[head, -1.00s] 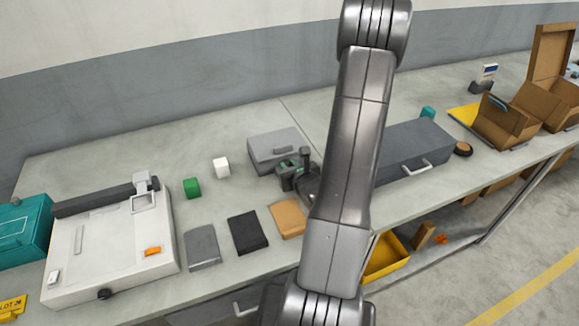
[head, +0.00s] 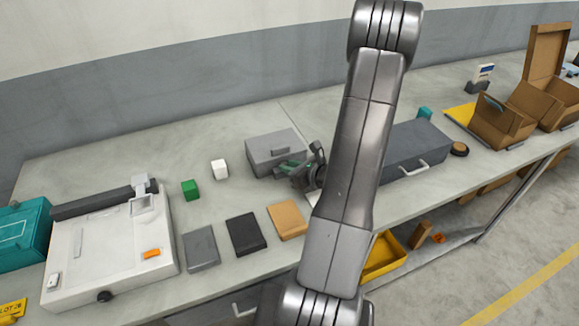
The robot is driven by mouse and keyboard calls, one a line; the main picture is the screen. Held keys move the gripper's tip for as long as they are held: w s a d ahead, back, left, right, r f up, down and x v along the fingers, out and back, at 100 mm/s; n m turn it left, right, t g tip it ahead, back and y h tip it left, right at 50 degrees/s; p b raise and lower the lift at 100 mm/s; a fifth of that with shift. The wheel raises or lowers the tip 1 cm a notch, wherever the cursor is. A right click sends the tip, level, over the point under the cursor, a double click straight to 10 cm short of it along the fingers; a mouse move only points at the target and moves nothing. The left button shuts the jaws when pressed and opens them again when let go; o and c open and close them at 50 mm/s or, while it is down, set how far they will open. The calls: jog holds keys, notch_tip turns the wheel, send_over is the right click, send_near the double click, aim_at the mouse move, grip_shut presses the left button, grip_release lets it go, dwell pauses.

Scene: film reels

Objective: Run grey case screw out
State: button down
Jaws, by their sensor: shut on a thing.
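The grey case (head: 272,150) is a light grey box with a dark handle-like piece on its front, standing on the workbench left of my arm. My gripper (head: 308,174) is at the case's front right corner, partly hidden behind my arm. It is shut on a green and dark power tool (head: 289,169), which is tilted and points left along the case's front. I cannot tell whether the tool touches the case. No screw can be made out at this size.
A longer dark grey case (head: 415,150) stands right of my arm. A green block (head: 190,190) and a white block (head: 219,169) stand left. Flat grey, black and tan pieces lie along the front. A white machine (head: 110,245) fills the left end.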

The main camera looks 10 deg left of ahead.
jog(key=c, duration=1.3)
grip_release()
jog(key=shift+r, duration=0.1)
jog(key=shift+m+t, duration=0.3)
jog(key=shift+t, duration=0.1)
